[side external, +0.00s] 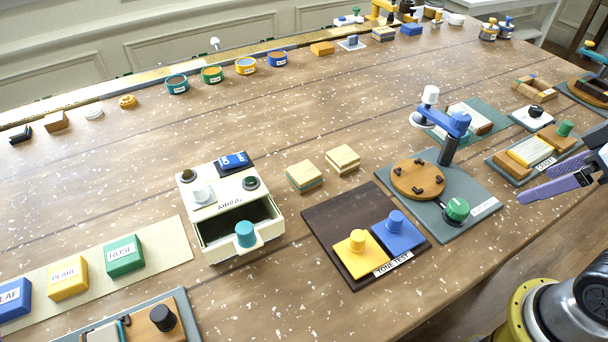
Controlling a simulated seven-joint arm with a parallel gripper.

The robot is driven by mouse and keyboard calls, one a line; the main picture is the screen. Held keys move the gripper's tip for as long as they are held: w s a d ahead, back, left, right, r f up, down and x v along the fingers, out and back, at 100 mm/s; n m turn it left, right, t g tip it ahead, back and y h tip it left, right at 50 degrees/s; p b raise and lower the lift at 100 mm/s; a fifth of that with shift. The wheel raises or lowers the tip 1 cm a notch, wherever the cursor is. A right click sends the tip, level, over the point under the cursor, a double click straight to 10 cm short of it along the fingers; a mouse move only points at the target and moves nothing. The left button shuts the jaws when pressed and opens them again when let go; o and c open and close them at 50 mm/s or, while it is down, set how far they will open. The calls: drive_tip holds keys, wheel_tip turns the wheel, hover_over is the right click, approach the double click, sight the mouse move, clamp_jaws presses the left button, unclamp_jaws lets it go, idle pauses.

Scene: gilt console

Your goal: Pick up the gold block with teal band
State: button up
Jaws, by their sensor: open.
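The gold block with the teal band (304,177) sits on the wooden table near the middle, just right of the cream drawer box. A similar gold block (342,159), with no teal showing, stands close behind it to the right, with a small gap between them. My gripper (555,179) is at the right edge, partly cut off by the frame. Its purple and grey fingers are apart with nothing visible between them. It is far to the right of both blocks, beyond the crank board.
The cream box (228,238) has its drawer pulled open, with a teal knob. A dark tone-test board (329,213) lies in front of the blocks. A grey board with a blue crank (450,175) stands between the blocks and my gripper. Table behind the blocks is clear.

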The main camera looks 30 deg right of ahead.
drive_tip(key=w+a+r+n+g, duration=0.1)
drive_tip(key=w+a+r+n, duration=0.2)
drive_tip(key=w+r+n, duration=0.8)
drive_tip(key=n+g, duration=0.4)
drive_tip(key=n, duration=0.3)
hover_over(304, 171)
wheel_tip(304, 171, down, 8)
wheel_tip(304, 171, down, 6)
drive_tip(key=shift+d+f, duration=0.1)
drive_tip(key=shift+f, duration=3.25)
drive_tip(key=c, duration=1.5)
drive_tip(key=shift+o, duration=0.2)
drive_tip(key=shift+r, duration=0.1)
